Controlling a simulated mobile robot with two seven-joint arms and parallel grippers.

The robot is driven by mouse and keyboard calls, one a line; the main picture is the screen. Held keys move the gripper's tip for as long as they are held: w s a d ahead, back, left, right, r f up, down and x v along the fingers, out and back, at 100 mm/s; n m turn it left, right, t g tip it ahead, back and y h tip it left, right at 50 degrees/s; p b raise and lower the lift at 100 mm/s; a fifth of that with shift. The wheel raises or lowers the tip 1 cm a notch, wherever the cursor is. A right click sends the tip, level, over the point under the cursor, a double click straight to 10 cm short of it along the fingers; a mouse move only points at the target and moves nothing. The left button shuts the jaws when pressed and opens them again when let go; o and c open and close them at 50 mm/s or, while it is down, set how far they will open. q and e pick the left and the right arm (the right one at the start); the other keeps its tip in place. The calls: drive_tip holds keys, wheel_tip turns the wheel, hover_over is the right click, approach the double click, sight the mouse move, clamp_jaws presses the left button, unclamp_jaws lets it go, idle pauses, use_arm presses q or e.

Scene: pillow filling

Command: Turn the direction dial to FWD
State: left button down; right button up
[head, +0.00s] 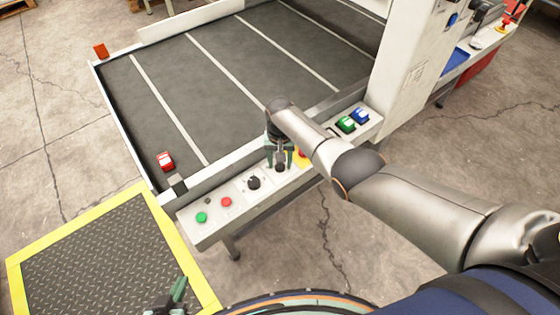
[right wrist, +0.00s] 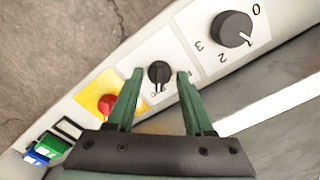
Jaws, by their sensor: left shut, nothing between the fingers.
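The direction dial (right wrist: 159,74) is a small black knob on a white plate in the right wrist view. Its plate lettering is too small to read. In the head view the dial (head: 280,168) is partly hidden by my right gripper (head: 279,158). In the right wrist view the green fingers of my right gripper (right wrist: 154,80) are open, one on each side of the dial, with visible gaps; I cannot tell their height above the panel. My left gripper (head: 170,298) is shut and empty, low in the head view, away from the panel.
A larger numbered black dial (right wrist: 232,29) sits beside it. On the other side is a red knob (right wrist: 107,104) on a yellow plate. The panel (head: 205,235) also carries green (head: 201,217) and red (head: 226,202) buttons. A dark conveyor bed (head: 190,90) lies behind.

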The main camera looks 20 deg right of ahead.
drive_tip(key=shift+o, duration=1)
drive_tip(key=shift+r+p, duration=0.35)
drive_tip(key=shift+r, duration=0.1)
wheel_tip(320, 180, up, 6)
drive_tip(key=p, duration=0.3)
drive_tip(key=shift+r, duration=2.8)
drive_tip(key=shift+s+f, duration=0.1)
